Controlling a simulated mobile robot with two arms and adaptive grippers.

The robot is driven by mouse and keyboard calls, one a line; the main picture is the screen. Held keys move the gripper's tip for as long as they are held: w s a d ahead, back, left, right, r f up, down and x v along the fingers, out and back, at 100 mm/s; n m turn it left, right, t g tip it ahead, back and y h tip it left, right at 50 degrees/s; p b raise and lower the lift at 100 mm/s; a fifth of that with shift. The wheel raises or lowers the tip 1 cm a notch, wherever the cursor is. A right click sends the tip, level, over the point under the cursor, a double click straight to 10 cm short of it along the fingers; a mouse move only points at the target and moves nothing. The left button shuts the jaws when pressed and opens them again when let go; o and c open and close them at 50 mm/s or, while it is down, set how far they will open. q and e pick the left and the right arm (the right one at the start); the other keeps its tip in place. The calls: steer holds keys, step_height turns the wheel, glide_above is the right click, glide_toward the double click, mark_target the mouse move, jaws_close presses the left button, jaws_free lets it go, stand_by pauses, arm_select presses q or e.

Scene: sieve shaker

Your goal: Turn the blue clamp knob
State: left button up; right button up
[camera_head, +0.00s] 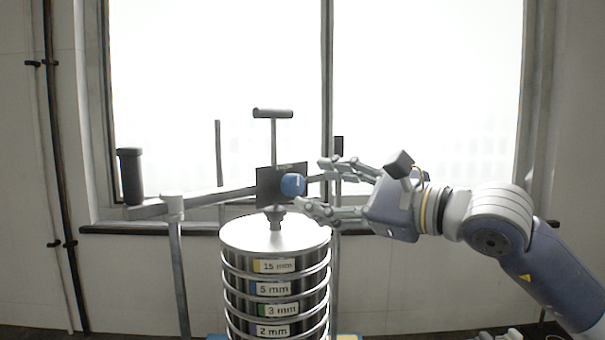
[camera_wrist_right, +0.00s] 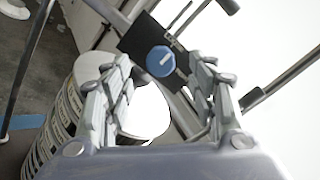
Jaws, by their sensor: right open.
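The blue clamp knob (camera_head: 292,185) sits on a dark plate (camera_head: 267,186) above the sieve stack (camera_head: 275,233). A pale mark shows on the knob's face. My right gripper (camera_head: 312,187) comes in from the right with its fingers spread, one above and one below the knob's right side. In the right wrist view the knob (camera_wrist_right: 160,61) lies beyond and between the two open fingers (camera_wrist_right: 160,75), and I see a gap on both sides of it. The right gripper is empty. My left gripper is not in view.
A T-shaped handle (camera_head: 273,113) rises above the plate. A slanted bar (camera_head: 210,197) with a dark upright grip (camera_head: 130,176) runs left, and a grey post (camera_head: 178,260) stands left of the stack. A bright window (camera_head: 430,90) lies behind.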

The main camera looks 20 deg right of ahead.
mark_target(298, 187)
steer(key=p+x, duration=0.1)
steer(key=x, duration=0.3)
steer(key=shift+d, duration=0.2)
steer(key=shift+p+x, duration=0.3)
steer(key=shift+x, duration=0.45)
steer(key=shift+f, duration=0.2)
steer(key=c, duration=0.9)
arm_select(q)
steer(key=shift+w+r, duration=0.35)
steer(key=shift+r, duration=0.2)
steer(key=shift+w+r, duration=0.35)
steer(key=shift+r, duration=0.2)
arm_select(e)
steer(key=shift+c, duration=0.9)
